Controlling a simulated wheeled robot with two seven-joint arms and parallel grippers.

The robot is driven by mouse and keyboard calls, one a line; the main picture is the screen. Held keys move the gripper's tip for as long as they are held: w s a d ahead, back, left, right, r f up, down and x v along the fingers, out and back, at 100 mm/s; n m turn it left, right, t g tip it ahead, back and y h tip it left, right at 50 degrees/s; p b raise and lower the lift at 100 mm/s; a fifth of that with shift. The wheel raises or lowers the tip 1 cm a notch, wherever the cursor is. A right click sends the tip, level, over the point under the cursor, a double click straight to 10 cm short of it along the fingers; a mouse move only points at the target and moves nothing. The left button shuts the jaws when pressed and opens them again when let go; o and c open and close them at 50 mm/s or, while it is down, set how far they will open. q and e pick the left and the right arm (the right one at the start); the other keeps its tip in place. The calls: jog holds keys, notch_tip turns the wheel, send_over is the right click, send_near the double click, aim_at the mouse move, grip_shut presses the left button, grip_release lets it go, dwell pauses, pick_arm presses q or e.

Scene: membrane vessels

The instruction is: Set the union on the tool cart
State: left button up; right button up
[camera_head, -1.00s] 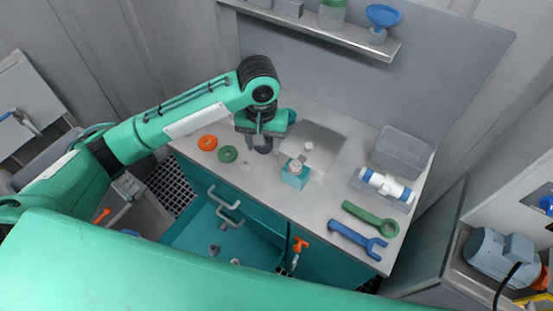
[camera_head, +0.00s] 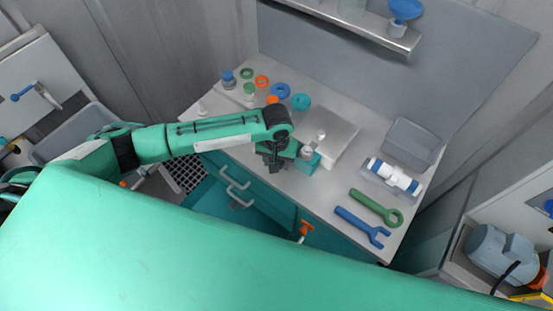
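My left gripper (camera_head: 272,160) is at the front edge of the counter, just left of a teal block (camera_head: 307,160) with a pale knob on top. It points down. The fingers are small and dark, and I cannot tell whether they are open or hold anything. My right gripper is not in view. I cannot tell for certain which item is the union. A white cylinder with blue bands (camera_head: 394,177) lies in a clear tray at the right of the counter. I cannot tell which piece of furniture is the tool cart; the counter (camera_head: 325,190) tops a teal drawer cabinet.
A green wrench (camera_head: 376,208) and a blue wrench (camera_head: 362,227) lie near the right front. A grey bin (camera_head: 412,145) stands behind them. Blue (camera_head: 281,90) and orange (camera_head: 262,82) rings lie at the back left. A shelf (camera_head: 350,18) overhangs the back. My green body hides the foreground.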

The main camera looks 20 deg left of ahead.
pick_arm(q)
jog(key=o, duration=1)
jog(key=shift+f, duration=0.1)
notch_tip(320, 180, up, 12)
jog(key=b, duration=0.3)
